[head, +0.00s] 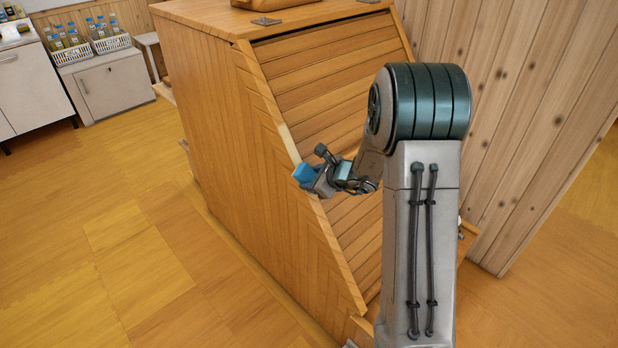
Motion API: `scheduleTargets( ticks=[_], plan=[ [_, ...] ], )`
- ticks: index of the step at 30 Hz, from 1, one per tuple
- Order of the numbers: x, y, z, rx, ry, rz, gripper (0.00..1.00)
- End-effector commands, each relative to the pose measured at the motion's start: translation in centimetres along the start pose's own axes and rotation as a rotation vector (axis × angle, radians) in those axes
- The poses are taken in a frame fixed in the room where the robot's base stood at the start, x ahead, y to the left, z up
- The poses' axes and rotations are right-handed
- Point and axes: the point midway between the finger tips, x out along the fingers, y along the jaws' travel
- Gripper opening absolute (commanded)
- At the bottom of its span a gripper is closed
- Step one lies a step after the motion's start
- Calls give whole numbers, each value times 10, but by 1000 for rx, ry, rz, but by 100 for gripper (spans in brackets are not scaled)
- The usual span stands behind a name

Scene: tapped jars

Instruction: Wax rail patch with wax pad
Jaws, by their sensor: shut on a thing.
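The blue wax pad (304,174) is held at the end of my arm, at the slanted edge rail of the wooden cabinet. My gripper (322,182) is shut on the pad. The pad lies over the rail or just against it; I cannot tell whether it touches. A pale patch on the rail (288,142) shows just above the pad, lighter than the wood around it. The lower part of the patch may be hidden behind the pad and gripper.
The large wooden cabinet (235,130) has a slatted sloping front. A plank wall (530,100) stands close on the right. White cupboards and baskets of bottles (108,42) are at the back left. The floor at left (90,220) is clear.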

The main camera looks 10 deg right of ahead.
Motion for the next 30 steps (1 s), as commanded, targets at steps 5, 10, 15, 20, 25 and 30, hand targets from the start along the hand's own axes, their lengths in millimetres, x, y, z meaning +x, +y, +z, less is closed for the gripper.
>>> scheduleTargets(
  ticks=[5, 10, 15, 20, 25, 30],
  plan=[
    [0, 2, -5, 0, 0, 0, 27],
    [2, 7, -17, 1, -1, -1, 27],
    [1, 12, -30, 0, -1, -3, 27],
    [-1, 16, -36, 0, 0, -2, 27],
    [-2, 15, -34, 0, -1, -1, 27],
    [-3, 15, -34, 0, -1, -1, 27]
  ],
)
